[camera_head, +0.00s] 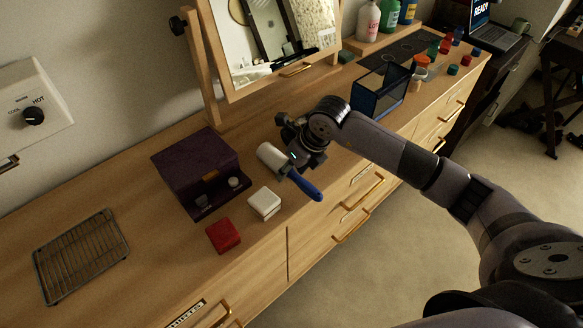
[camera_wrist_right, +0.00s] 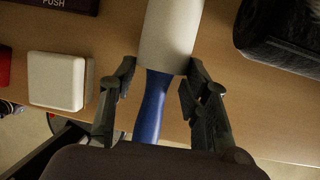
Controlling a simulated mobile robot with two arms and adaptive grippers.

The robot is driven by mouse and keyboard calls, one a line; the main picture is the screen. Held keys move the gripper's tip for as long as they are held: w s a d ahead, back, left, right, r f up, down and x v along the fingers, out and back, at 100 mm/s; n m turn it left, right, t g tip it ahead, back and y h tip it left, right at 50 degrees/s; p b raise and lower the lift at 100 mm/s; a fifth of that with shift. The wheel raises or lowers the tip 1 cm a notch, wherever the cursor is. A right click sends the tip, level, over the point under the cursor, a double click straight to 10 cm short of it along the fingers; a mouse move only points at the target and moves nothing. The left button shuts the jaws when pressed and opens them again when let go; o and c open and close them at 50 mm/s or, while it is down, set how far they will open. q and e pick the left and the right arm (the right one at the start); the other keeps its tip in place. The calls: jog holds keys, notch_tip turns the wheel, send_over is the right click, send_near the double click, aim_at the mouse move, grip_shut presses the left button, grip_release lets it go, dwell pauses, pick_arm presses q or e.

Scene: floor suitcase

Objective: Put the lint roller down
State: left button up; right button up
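The lint roller has a white roll (camera_head: 271,157) and a blue handle (camera_head: 305,186). It is over the dresser top (camera_head: 140,190), its handle pointing toward the front edge. My right gripper (camera_head: 292,163) is at its middle. In the right wrist view, the right gripper's fingers (camera_wrist_right: 160,75) stand apart on either side of the blue handle (camera_wrist_right: 150,105), just below the white roll (camera_wrist_right: 172,30). Gaps show between the fingers and the handle. Whether the roller touches the dresser is hard to tell. My left gripper is not in view.
A purple box (camera_head: 195,165), a white block (camera_head: 264,201) and a red block (camera_head: 223,235) are left of the roller. A wire rack (camera_head: 80,255) lies at far left. A mirror (camera_head: 270,40) stands behind. A dark-blue open holder (camera_head: 380,92) is to the right.

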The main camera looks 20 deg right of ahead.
jog(key=o, duration=0.4)
jog(key=shift+r, duration=0.15)
jog(key=shift+r, duration=0.2)
jog(key=b+v, duration=0.1)
jog(key=v, duration=1)
jog(key=shift+s+d+r, duration=0.15)
jog(key=shift+d+r, duration=0.05)
jog(key=shift+r, duration=0.1)
